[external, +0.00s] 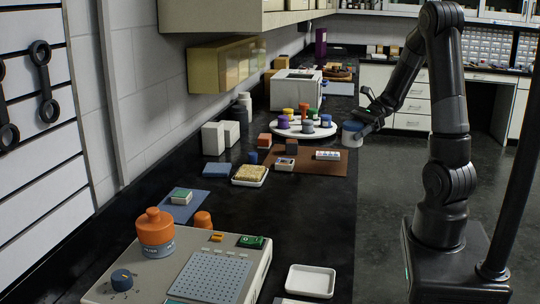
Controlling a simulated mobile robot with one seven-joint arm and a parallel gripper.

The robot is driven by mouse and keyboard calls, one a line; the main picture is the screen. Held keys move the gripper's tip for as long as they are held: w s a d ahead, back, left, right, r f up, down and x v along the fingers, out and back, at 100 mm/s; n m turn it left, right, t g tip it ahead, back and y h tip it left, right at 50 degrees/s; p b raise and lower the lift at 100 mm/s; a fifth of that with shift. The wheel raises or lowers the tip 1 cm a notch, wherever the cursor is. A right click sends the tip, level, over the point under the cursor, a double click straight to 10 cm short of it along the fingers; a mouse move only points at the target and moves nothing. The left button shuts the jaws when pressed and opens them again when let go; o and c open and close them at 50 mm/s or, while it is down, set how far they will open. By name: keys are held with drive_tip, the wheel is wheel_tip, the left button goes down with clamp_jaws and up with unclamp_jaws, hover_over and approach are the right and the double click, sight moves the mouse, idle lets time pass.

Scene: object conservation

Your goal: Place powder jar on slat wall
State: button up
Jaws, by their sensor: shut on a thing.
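My gripper (371,117) is at the right edge of the black bench, shut on a short, wide jar (352,134) with a blue-grey top and a paler lower part. I take this jar to be the powder jar; any label is too small to read. It is held up beside the round white turntable. The slat wall (35,118) is at the far left, made of white horizontal slats with dark gaps. Black wrench-like pieces (45,83) hang on it. My gripper is far from the wall, across the bench.
The turntable (284,134) carries several small coloured jars. An orange-topped jar (155,228) stands on a beige device (187,262) at the front. White boxes (213,138), a tray of tan material (250,175) and a yellow cabinet (222,66) line the left.

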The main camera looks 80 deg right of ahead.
drive_tip(key=w+a+n+g+y, duration=0.1)
drive_tip(key=w+a+n+g, duration=0.3)
drive_tip(key=a, duration=0.4)
drive_tip(key=w+a+n+g+y, duration=0.1)
drive_tip(key=w+a+n+g, duration=0.25)
drive_tip(key=a, duration=0.45)
drive_tip(key=w+a+n+g+y, duration=0.25)
drive_tip(key=a+n+g, duration=0.2)
drive_tip(key=a, duration=0.35)
drive_tip(key=shift+m+h, duration=0.45)
drive_tip(key=shift+m, duration=0.05)
drive_tip(key=w+a+f, duration=0.1)
drive_tip(key=a+f, duration=0.1)
drive_tip(key=a, duration=0.1)
drive_tip(key=w+a+f, duration=0.1)
drive_tip(key=a+f, duration=0.1)
drive_tip(key=a, duration=0.2)
drive_tip(key=w+a+f, duration=0.2)
drive_tip(key=a, duration=0.2)
drive_tip(key=shift+a+f, duration=0.2)
drive_tip(key=shift+f, duration=2.2)
drive_tip(key=o, duration=1.1)
drive_tip(key=shift+f, duration=0.15)
